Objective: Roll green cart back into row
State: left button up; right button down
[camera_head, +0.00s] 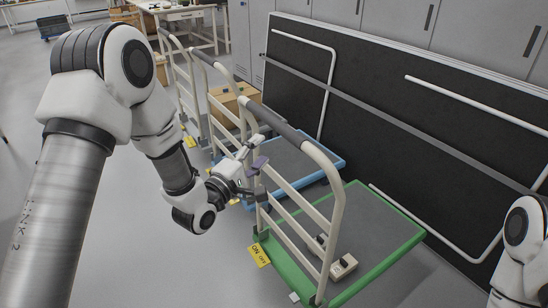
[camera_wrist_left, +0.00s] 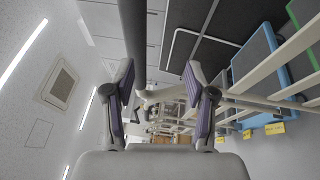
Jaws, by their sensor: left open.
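The green cart (camera_head: 378,228) stands at the lower right in the head view, with a grey deck, green rim and cream rail handle. Its handle has a dark grip (camera_head: 283,127) along the top.
The blue cart (camera_head: 292,166) stands just behind the green one, with more carts behind it. A cardboard box (camera_head: 236,104) sits on one. A beige block (camera_head: 343,266) lies on the green deck. A black panel with white rails (camera_head: 440,135) stands along the right.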

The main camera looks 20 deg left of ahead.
aim_at(271, 127)
pick_arm(q)
jog(key=shift+t, duration=0.5)
jog(key=w+r, duration=0.1)
jog(key=w, duration=0.1)
jog(key=w+d+r, duration=0.1)
jog(key=w, duration=0.2)
jog(key=w+r, duration=0.2)
jog(key=shift+w+d, duration=0.25)
jog(key=shift+w, duration=0.1)
jog(key=shift+c, duration=0.4)
grip_shut()
